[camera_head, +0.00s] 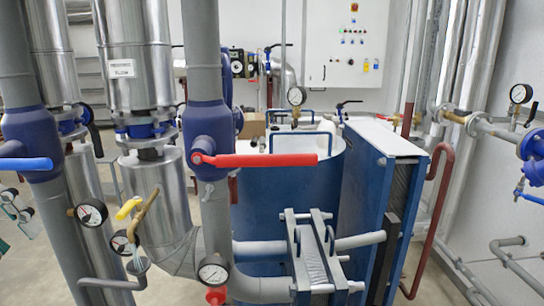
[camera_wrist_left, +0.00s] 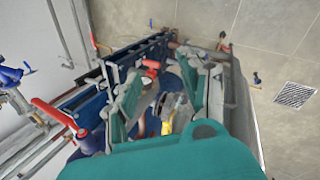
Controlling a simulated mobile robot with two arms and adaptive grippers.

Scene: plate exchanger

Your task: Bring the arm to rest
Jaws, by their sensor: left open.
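My left gripper (camera_wrist_left: 163,95) shows in the left wrist view, with its teal body at the bottom and its two teal fingers spread apart. Nothing is held between the fingers. Beyond the gap, pipework with a red part and a yellow part shows small and partly hidden. In the head view, small grey and teal parts at the far left edge, behind the pipes, may be my left gripper, but they are too cut off to be sure. My right gripper is in neither view.
Head view: a red lever (camera_head: 268,160) juts from the near grey pipe, with a blue lever (camera_head: 27,164) at left. A pressure gauge (camera_head: 213,272) sits low. A blue plate exchanger (camera_head: 362,215) and blue tank (camera_head: 270,205) stand behind. The wrist view shows a floor drain (camera_wrist_left: 295,95) amid bare floor.

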